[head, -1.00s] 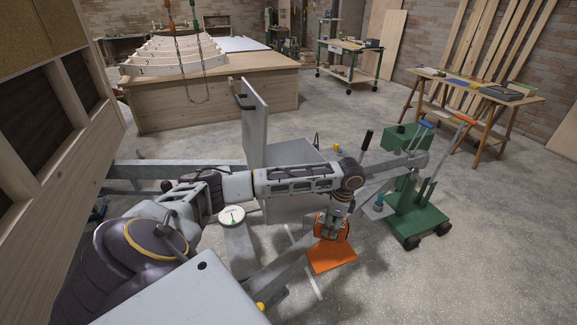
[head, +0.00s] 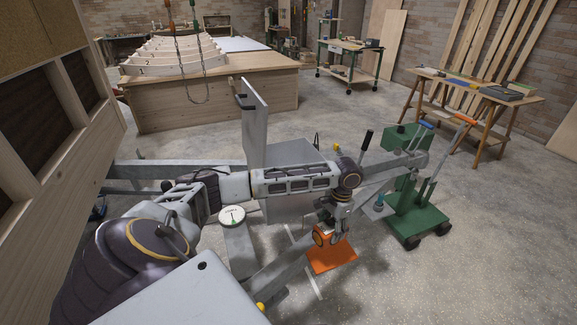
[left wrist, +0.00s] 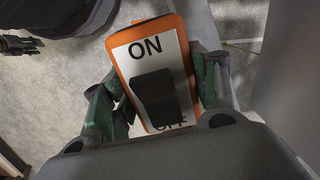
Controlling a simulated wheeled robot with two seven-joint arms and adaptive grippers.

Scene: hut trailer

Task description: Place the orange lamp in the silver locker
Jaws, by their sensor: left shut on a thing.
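My left gripper (head: 331,232) is shut on the orange lamp (head: 321,236), in front of the silver locker in the head view. In the left wrist view the lamp (left wrist: 123,57) shows an orange rim and a white face with ON/OFF lettering and a black switch; the left gripper's fingers (left wrist: 157,88) are on both sides of it. The silver locker (head: 292,153) stands beyond my left arm, with its grey door (head: 256,125) standing open and upright. My arm hides part of the locker, and its inside cannot be seen clearly. My right gripper is not in view.
Grey trailer beams (head: 272,273) run nearby. A green wheeled machine (head: 418,210) stands to the right, a wooden wall (head: 50,165) to the left.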

